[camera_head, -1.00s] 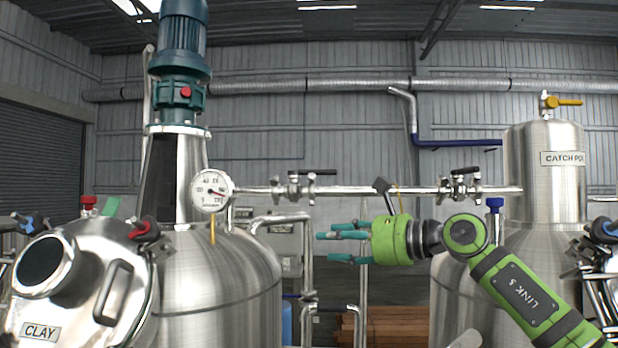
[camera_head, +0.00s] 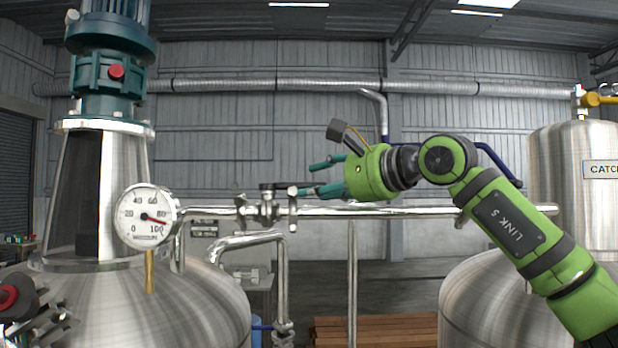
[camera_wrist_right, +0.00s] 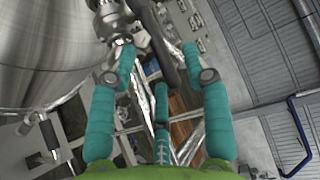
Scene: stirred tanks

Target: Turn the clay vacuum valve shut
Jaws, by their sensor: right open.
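The clay vacuum valve (camera_head: 267,207) sits on the horizontal steel pipe, right of the round pressure gauge. Its black lever (camera_head: 288,186) lies along the pipe. My right gripper (camera_head: 307,178) is open, with teal fingers pointing left at the lever's right end. In the right wrist view the dark lever (camera_wrist_right: 158,42) reaches between the spread fingers of the gripper (camera_wrist_right: 160,50), and the valve body (camera_wrist_right: 108,22) shows at the top. I cannot tell whether a finger touches the lever. My left gripper is out of view.
The pressure gauge (camera_head: 148,217) is close left of the valve, above the steel clay tank (camera_head: 190,305). The pipe (camera_head: 400,212) runs on right behind my arm toward the catch pot (camera_head: 575,210). A bent steel pipe (camera_head: 250,240) stands below the valve.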

